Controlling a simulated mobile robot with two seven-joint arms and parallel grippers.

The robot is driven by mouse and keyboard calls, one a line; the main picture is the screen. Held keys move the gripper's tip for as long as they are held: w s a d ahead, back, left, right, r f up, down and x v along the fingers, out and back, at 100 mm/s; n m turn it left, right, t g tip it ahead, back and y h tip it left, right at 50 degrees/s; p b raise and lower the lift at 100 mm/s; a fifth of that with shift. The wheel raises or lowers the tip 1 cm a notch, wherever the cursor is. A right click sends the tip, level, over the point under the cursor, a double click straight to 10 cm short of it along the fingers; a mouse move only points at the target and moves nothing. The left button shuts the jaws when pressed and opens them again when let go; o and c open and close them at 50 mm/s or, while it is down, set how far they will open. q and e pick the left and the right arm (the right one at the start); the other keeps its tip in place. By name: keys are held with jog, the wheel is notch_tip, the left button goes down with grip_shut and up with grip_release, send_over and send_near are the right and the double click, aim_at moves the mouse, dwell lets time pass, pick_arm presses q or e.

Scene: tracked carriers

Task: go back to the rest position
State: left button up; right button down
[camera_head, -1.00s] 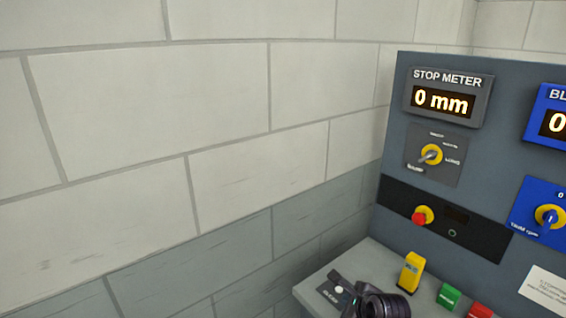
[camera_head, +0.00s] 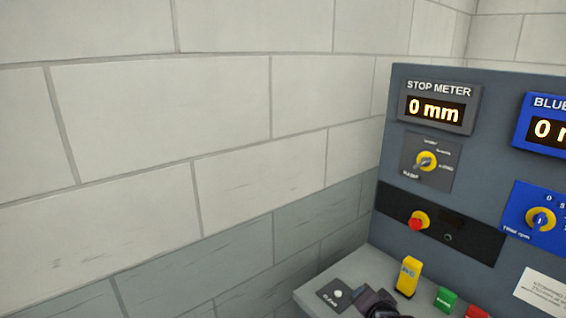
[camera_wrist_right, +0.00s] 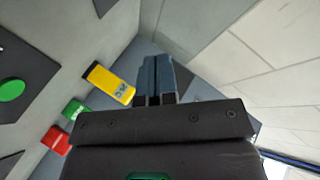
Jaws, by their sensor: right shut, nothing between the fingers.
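My right gripper (camera_head: 368,294) shows at the bottom edge of the head view, dark and cut off by the frame. It is beside the dark plate with the white button (camera_head: 338,294), to its right. In the right wrist view my right gripper (camera_wrist_right: 157,62) has its two blue-grey fingers pressed together with nothing between them. The yellow block-like control (camera_wrist_right: 110,83) lies to the left of the fingers there. My left gripper is in neither view.
A grey control panel (camera_head: 392,130) stands at right, with a stop meter display (camera_head: 436,108) reading 0 mm. Its desk carries the yellow control (camera_head: 407,276), a green button (camera_head: 447,298) and a red button (camera_head: 478,311). A block wall (camera_head: 160,110) fills the left.

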jog(key=s+d+f+n+b, duration=0.1)
jog(key=s+d+f+n, duration=0.2)
jog(key=s, duration=0.6)
jog(key=s+d+f+n+g+h, duration=0.1)
jog(key=s+d+f+n, duration=0.2)
jog(key=s+f, duration=0.4)
jog(key=s+d+f+n+h+b, duration=0.1)
jog(key=s+f+n, duration=0.3)
jog(key=s, duration=0.7)
notch_tip(320, 180, down, 2)
jog(key=shift+s+d+b, duration=0.35)
jog(key=shift+d, duration=0.55)
